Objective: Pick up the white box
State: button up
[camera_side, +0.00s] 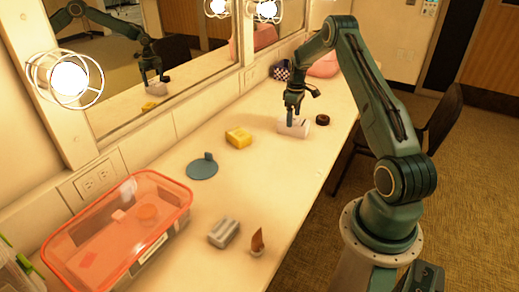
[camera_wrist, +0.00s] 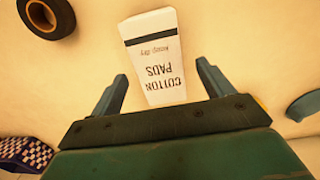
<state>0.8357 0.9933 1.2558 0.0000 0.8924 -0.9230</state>
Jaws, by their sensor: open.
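The white box (camera_wrist: 155,62) lies on the counter, with dark lettering that reads "COTTON PADS" upside down in the wrist view. It also shows in the side view (camera_side: 290,129), partly hidden behind my gripper. My gripper (camera_wrist: 159,84) is open, with one finger on each side of the box's near end in the wrist view. There is a visible gap between each finger and the box. In the side view my gripper (camera_side: 294,119) points down at the box. I cannot tell its exact height above the counter.
A dark roll of tape (camera_side: 322,120) lies close beside the box. A yellow sponge (camera_side: 238,138), a blue round item (camera_side: 203,166), a grey block (camera_side: 224,232) and an orange-lidded container (camera_side: 120,237) are on the counter. A checkered item (camera_side: 282,70) stands near the mirror wall.

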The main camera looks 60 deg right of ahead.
aim_at(294, 120)
jog(key=shift+s+f, duration=0.15)
jog(key=shift+f, duration=2.4)
jog(key=c, duration=1.1)
jog(key=shift+r, duration=0.1)
notch_tip(294, 120, up, 20)
